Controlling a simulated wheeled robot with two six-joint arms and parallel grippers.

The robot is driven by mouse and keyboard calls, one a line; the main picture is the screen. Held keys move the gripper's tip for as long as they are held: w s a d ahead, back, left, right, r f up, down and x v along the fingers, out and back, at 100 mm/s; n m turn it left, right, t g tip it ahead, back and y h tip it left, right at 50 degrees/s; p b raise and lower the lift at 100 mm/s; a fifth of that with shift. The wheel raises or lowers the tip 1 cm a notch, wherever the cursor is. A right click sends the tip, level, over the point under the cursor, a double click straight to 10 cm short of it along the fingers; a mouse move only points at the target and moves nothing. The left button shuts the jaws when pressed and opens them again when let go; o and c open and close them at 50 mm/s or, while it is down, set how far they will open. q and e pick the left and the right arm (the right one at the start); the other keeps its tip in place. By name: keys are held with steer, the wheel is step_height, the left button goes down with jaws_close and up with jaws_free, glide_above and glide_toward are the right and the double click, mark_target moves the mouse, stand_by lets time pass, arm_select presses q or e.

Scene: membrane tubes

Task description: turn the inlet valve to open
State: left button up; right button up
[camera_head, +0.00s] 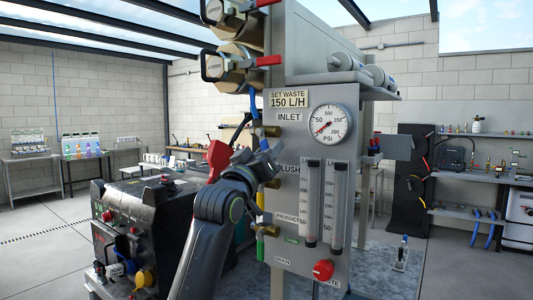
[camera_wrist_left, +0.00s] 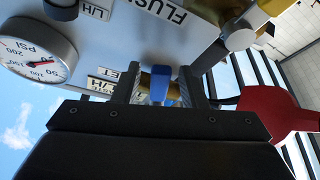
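The inlet valve has a brass body (camera_head: 270,131) on the left edge of the panel, under the INLET label (camera_head: 289,117). Its blue handle (camera_head: 254,104) points upward there. In the left wrist view the blue handle (camera_wrist_left: 159,84) lies between the fingers, with brass behind it. My left gripper (camera_head: 262,150) is at the panel's left edge, close to the valve; its fingers are partly hidden by the arm. In the wrist view the gripper (camera_wrist_left: 163,90) looks open, with gaps beside the handle. My right gripper is not in view.
A red handle (camera_head: 217,158) is just left of my gripper, also large in the wrist view (camera_wrist_left: 275,110). A pressure gauge (camera_head: 330,123), flow tubes (camera_head: 312,205) and a red knob (camera_head: 323,270) are on the panel. A black unit (camera_head: 140,225) stands left of my arm.

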arm_select(q)
steer(key=shift+s, duration=0.1)
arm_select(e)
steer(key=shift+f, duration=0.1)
